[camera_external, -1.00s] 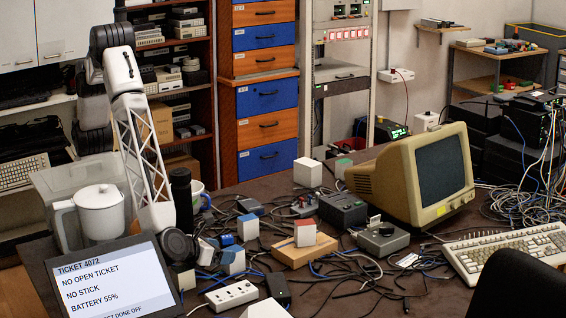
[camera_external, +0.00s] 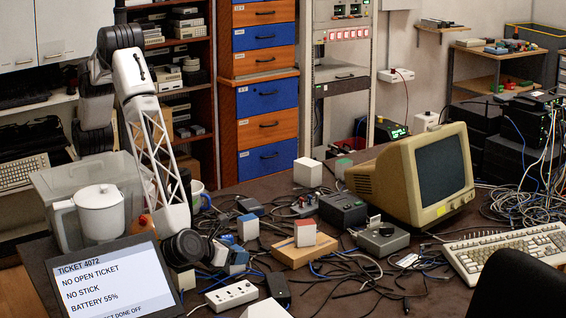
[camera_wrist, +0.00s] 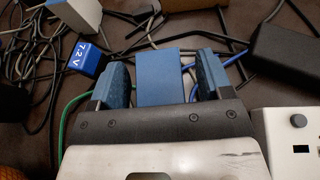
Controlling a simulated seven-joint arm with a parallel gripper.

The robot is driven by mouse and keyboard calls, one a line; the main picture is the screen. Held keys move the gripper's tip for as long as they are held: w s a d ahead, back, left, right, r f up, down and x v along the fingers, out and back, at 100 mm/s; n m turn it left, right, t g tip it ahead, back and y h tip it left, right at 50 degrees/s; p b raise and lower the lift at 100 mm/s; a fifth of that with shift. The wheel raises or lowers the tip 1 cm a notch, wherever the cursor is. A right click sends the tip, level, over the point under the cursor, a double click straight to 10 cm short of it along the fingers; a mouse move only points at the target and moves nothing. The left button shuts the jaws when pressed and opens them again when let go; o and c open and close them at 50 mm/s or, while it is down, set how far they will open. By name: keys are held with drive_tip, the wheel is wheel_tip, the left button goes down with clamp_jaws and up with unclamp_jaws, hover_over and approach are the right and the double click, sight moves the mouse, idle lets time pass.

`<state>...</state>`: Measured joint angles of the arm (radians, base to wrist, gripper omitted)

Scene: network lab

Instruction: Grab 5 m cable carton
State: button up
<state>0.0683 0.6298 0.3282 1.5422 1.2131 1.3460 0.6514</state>
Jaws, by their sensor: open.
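My gripper (camera_wrist: 163,72) is open in the wrist view, with one blue-padded finger on each side of a blue-topped carton (camera_wrist: 160,88). The carton lies between the fingers, with narrow gaps showing. In the external view this blue-and-white carton (camera_external: 238,258) stands near the front of the table, right of my dark wrist, which hides the fingers. No length label is readable, so I cannot tell which is 5 m.
A blue 7.2 V block (camera_wrist: 88,57) sits left of the fingers. A black adapter (camera_wrist: 286,45) and a white power strip (camera_external: 230,296) lie to the right. Loose cables cover the table around the carton. A ticket screen (camera_external: 115,280) stands at the front left.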

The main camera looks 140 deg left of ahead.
drive_tip(key=c, duration=1.1)
drive_tip(key=shift+o, duration=0.2)
drive_tip(key=shift+r, duration=5)
